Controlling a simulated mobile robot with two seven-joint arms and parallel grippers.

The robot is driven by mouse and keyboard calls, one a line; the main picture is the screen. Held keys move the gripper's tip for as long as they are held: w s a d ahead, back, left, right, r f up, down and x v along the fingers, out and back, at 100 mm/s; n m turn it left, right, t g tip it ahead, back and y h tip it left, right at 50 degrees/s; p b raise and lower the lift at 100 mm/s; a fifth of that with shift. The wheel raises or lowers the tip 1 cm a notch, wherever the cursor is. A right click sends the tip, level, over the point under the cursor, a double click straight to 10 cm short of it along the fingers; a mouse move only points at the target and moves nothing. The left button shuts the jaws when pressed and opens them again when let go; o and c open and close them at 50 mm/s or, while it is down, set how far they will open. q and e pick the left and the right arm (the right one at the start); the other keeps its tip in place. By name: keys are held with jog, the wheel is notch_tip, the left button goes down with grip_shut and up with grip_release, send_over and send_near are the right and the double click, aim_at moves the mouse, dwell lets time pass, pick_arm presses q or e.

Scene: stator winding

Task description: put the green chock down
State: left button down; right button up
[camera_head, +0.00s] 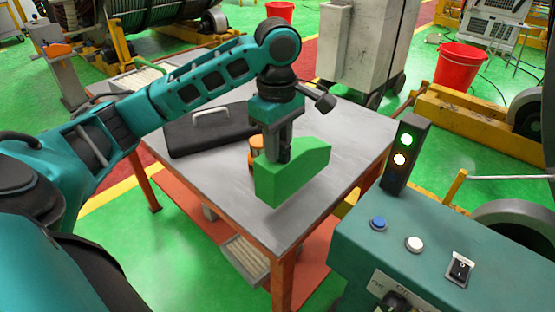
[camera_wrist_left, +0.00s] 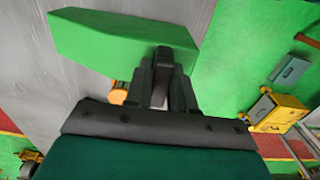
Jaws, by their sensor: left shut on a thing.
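The green chock (camera_head: 292,172) is a wedge-shaped block with a sloped top. My left gripper (camera_head: 284,152) is shut on it from above, over the front part of the grey table (camera_head: 213,183). In the left wrist view the chock (camera_wrist_left: 120,38) lies across the fingertips of the left gripper (camera_wrist_left: 163,68). The chock appears to be a little above the table top, but I cannot tell the exact gap. My right gripper is not in view.
A black case (camera_head: 205,133) lies on the table's left part. An orange object (camera_head: 256,150) stands just behind the chock. A green control console (camera_head: 420,255) with a lit signal tower (camera_head: 404,150) stands at right. The table's front corner is clear.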

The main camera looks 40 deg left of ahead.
pick_arm(q)
notch_tip(320, 180, down, 4)
jog(key=shift+f, duration=0.1)
jog(key=c, duration=1)
grip_release()
jog(key=shift+o, duration=0.2)
notch_tip(320, 180, up, 12)
jog(key=shift+r, duration=0.1)
jog(key=shift+s, duration=0.1)
